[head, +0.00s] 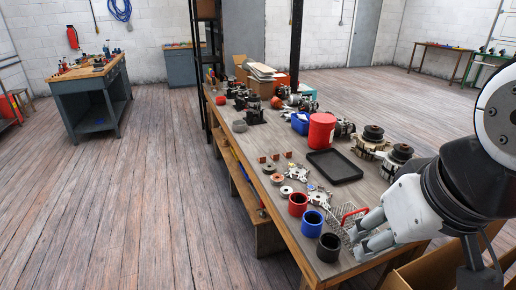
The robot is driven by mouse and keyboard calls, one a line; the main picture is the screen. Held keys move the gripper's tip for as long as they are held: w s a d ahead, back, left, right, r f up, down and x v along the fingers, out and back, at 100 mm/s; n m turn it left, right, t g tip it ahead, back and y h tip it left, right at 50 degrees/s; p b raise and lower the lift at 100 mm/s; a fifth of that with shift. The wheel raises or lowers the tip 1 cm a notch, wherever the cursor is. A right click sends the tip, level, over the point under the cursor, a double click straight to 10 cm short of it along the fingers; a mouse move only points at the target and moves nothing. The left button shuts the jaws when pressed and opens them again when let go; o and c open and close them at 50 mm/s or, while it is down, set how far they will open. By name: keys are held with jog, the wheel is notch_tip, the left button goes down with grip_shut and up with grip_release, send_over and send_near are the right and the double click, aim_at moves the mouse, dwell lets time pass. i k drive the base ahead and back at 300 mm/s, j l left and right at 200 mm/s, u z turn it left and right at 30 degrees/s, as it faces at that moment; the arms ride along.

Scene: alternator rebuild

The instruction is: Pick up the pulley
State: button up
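My gripper (357,242) is at the right of the head view, low over the near end of the workbench (240,183). Its two fingers are apart and I see nothing between them. I cannot tell for certain which part is the pulley. Dark, wheel-like round pieces also top the metal units at the right, one farther (373,132) and one nearer (402,151).
An empty black tray (334,167), a red canister (321,130) and silver brackets (297,172) lie farther back.

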aim_at(269, 169)
jog(key=i+j+z, duration=0.15)
jog(key=z, duration=0.3)
jog(key=i+j+z, duration=0.15)
jog(key=j+z, duration=0.3)
jog(key=i+j+z, duration=0.1)
jog(key=j, duration=0.45)
jog(key=i+j+z, duration=0.1)
jog(key=j, duration=0.45)
jog(key=i+j+z, duration=0.1)
jog(key=j, duration=0.45)
jog(key=i+j+z, duration=0.1)
jog(key=j, duration=0.9)
jog(key=i+j, duration=0.15)
jog(key=j, duration=0.25)
